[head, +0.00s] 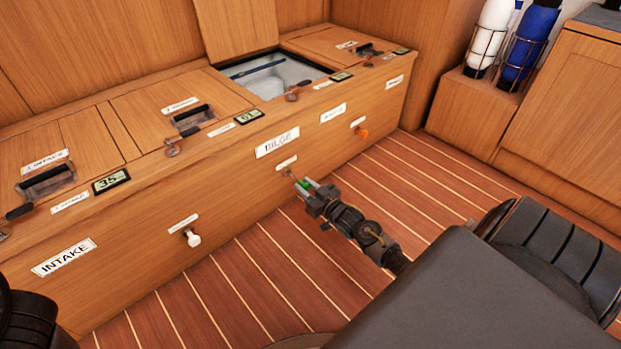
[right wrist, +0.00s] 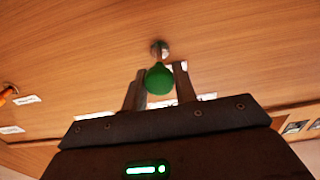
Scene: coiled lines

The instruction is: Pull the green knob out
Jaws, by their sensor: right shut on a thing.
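The green knob (head: 303,183) sits on the front panel of the wooden locker (head: 235,178), below the BILGE label (head: 277,143). My right gripper (head: 306,185) reaches the panel from the lower right and is shut on the knob. In the right wrist view the green knob (right wrist: 158,79) lies between the two fingers (right wrist: 159,84). A short metal stem (right wrist: 160,50) shows between the knob and the panel. My left gripper is not in view; only dark parts, likely of my left arm, show at the lower left.
A white knob (head: 192,238) and an orange knob (head: 361,132) are on the same panel, to either side. One top hatch is open over a white compartment (head: 290,76). Bottles (head: 493,35) stand in racks at upper right. The striped floor (head: 235,275) before the panel is clear.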

